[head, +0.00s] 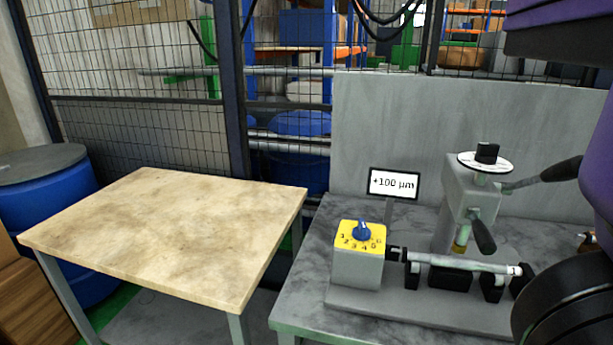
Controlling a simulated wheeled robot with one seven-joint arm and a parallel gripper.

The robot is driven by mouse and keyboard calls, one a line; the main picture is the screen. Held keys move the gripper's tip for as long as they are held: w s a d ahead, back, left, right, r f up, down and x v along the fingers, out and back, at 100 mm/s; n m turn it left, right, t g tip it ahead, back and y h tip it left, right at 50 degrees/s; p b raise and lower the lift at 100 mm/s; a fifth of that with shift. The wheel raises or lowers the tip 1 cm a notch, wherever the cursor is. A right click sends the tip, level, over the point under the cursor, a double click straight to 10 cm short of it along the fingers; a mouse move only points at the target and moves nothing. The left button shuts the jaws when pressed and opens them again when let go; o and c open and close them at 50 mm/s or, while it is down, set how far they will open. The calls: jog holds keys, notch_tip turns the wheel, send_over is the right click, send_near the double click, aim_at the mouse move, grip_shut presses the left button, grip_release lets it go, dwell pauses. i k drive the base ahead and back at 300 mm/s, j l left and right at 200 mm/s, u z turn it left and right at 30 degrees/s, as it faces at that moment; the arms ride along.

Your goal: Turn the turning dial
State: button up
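A blue knob (361,231) sits on a yellow face marked with numbers (348,247), on top of a small grey box (357,272) at the left end of the grinder. A white graduated disc (470,164) with a black knob (487,152) sits on top of the grey upright head. I cannot tell which of the two is the turning dial. A small display (394,184) reads "+100 µm". My gripper's fingers are not in view; purple and black parts of my arm fill the right edge.
Levers with black handles (482,236) stick out from the grinder's head. A shiny horizontal bar (465,265) lies in front. A bare wooden-topped table (165,232), a blue barrel (62,225) and a wire fence (140,130) stand left and behind.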

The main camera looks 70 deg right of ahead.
aim_at(360, 232)
jog(key=z, duration=1.8)
jog(key=k+j+u, duration=0.1)
jog(key=k, duration=0.45)
jog(key=k+j, duration=0.25)
jog(key=k, duration=0.3)
jog(key=l+u, duration=0.05)
